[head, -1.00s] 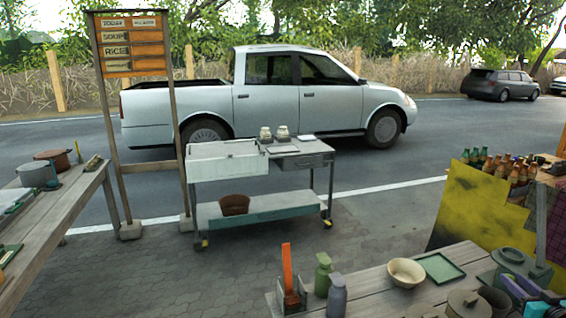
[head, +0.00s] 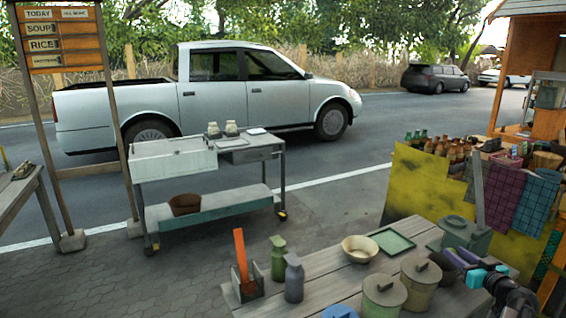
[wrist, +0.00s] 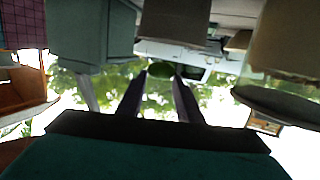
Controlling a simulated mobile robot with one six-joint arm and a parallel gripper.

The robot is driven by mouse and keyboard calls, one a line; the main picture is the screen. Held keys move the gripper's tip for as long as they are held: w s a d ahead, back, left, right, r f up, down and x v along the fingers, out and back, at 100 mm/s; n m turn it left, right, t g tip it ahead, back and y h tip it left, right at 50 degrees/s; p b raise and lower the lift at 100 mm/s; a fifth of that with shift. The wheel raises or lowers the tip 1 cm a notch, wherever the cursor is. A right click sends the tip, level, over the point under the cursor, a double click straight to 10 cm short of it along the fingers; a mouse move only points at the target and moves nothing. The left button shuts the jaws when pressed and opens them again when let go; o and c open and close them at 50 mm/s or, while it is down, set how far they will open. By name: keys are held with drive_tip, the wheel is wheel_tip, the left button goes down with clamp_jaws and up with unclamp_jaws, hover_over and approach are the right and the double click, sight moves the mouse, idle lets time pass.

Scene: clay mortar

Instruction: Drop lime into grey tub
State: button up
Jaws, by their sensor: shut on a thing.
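My gripper (head: 452,260) is at the right end of the near wooden table, in front of a grey-green lidded box (head: 466,240). In the wrist view, which appears upside down, my two dark fingers (wrist: 161,92) are closed on a small green round thing, the lime (wrist: 160,71). The lime cannot be made out in the head view. The grey-green box also shows in the wrist view (wrist: 90,30), beside the fingers. I cannot tell whether this box is the grey tub.
The near table (head: 335,275) holds two lidded pots (head: 384,297) (head: 421,280), a cream bowl (head: 360,248), a green tray (head: 391,241), two bottles (head: 278,258) (head: 293,278) and an orange-handled item (head: 241,256). A metal cart (head: 212,210) stands beyond on open paving.

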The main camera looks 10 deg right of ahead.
drive_tip(key=shift+f+b, duration=0.7)
drive_tip(key=shift+b, duration=0.05)
drive_tip(key=o, duration=1.2)
drive_tip(key=shift+s, duration=0.1)
drive_tip(key=s, duration=0.4)
drive_tip(key=s+r, duration=0.1)
drive_tip(key=s, duration=0.4)
drive_tip(key=s+a+r, duration=0.1)
drive_tip(key=s, duration=0.3)
drive_tip(key=shift+s, duration=0.25)
drive_tip(key=shift+w, duration=0.15)
drive_tip(key=shift+w+d+f, duration=0.15)
drive_tip(key=shift+w+f, duration=0.15)
drive_tip(key=shift+w, duration=1.7)
drive_tip(key=shift+w+d+f, duration=0.2)
drive_tip(key=shift+w+f, duration=0.1)
drive_tip(key=shift+w, duration=1.65)
drive_tip(key=shift+w+d+f, duration=0.15)
drive_tip(key=shift+w+f, duration=0.15)
drive_tip(key=shift+w, duration=1.7)
